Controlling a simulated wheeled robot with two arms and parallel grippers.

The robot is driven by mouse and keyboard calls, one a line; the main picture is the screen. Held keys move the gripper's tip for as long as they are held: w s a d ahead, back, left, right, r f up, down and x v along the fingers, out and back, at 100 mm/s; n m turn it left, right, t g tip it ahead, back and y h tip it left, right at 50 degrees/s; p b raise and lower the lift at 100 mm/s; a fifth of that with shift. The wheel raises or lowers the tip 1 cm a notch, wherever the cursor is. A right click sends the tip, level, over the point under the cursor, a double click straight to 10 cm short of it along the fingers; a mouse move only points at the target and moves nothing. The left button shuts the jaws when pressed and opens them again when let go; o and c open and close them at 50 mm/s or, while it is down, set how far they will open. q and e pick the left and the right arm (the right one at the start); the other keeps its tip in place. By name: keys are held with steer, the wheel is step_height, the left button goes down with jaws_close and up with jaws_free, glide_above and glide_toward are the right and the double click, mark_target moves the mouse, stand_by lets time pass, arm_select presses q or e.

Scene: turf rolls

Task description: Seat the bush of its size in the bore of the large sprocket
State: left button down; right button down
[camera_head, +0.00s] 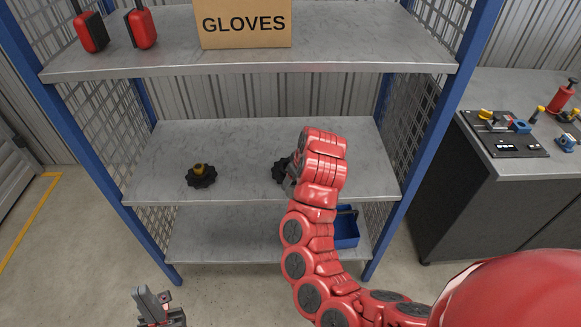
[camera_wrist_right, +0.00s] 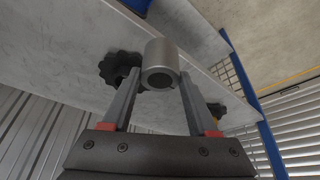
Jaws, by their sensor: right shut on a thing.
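My right gripper (camera_wrist_right: 160,85) is shut on a grey metal bush (camera_wrist_right: 161,55), a hollow cylinder held between the fingertips. In the head view my right arm hides the bush and most of the gripper. A black toothed sprocket (camera_head: 281,170) lies on the middle shelf, partly hidden by my right arm; it also shows behind the bush in the wrist view (camera_wrist_right: 118,66). A second black sprocket (camera_head: 201,179) lies further left with a yellow bush (camera_head: 200,169) at its centre. I cannot tell which sprocket is larger. My left gripper (camera_head: 155,298) is low, in front of the rack, open and empty.
The middle shelf (camera_head: 250,140) is otherwise clear. The top shelf above it (camera_head: 340,45) carries a gloves box (camera_head: 244,24) and two red-and-black items. A blue bin (camera_head: 346,230) is on the bottom shelf. Blue posts and mesh close the sides; a workbench stands right.

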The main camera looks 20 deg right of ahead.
steer(key=w+d, duration=0.1)
steer(key=w, duration=0.3)
steer(key=w+d+f+p, duration=0.1)
steer(key=w, duration=0.3)
steer(key=w+d+p, duration=0.1)
steer(key=w, duration=0.3)
steer(key=shift+w+f, duration=0.1)
steer(key=shift+f, duration=0.1)
steer(key=f, duration=0.3)
steer(key=shift+s+a, duration=0.1)
steer(key=shift+s, duration=0.3)
steer(key=shift+f, duration=0.2)
steer(key=shift+c, duration=2.2)
jaws_free()
steer(key=shift+w+f, duration=0.15)
steer(key=shift+w, duration=0.05)
steer(key=shift+o, duration=1.2)
steer(key=shift+w, duration=0.1)
steer(key=shift+r, duration=0.2)
